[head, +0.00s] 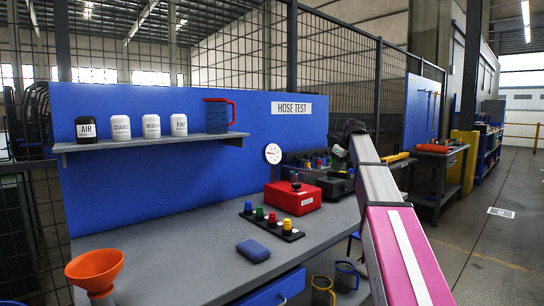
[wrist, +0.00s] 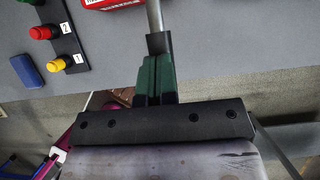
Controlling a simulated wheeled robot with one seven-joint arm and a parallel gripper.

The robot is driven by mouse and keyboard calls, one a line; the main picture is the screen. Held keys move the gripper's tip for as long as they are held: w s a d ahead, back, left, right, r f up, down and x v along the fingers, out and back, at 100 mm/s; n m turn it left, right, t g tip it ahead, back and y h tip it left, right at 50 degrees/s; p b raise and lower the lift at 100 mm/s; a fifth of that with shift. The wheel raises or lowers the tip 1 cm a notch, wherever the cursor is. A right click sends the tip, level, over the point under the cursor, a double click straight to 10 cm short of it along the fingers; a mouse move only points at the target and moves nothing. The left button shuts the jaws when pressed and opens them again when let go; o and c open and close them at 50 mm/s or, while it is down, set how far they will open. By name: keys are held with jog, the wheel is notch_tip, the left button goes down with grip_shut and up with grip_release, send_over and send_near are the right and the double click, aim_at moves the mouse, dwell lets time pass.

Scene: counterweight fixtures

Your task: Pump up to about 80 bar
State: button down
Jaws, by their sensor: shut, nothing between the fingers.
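A white round gauge (head: 273,153) stands above a red box (head: 293,197) on the bench; its needle is too small to read. The red box's edge shows at the top of the wrist view (wrist: 108,3). A dark unit (head: 337,188) stands beside the red box, partly behind my arm. A grey bar (wrist: 154,15) runs up from my fingertips in the wrist view; I cannot tell if it touches them. My gripper (wrist: 158,43) is shut, with dark green fingers together. In the head view my gripper (head: 349,130) is above the bench's right end.
A black strip (head: 272,222) with several coloured knobs lies in front of the red box. A blue block (head: 253,250) and an orange funnel (head: 95,270) are on the bench (head: 190,262). Bottles and a blue jug (head: 217,116) stand on the shelf (head: 150,144).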

aim_at(336, 176)
jog(key=shift+f, duration=2.5)
notch_tip(336, 176, up, 12)
jog(key=shift+r, duration=0.15)
jog(key=shift+f, duration=2)
notch_tip(336, 176, up, 4)
jog(key=shift+f, duration=0.1)
jog(key=shift+w+d, duration=0.1)
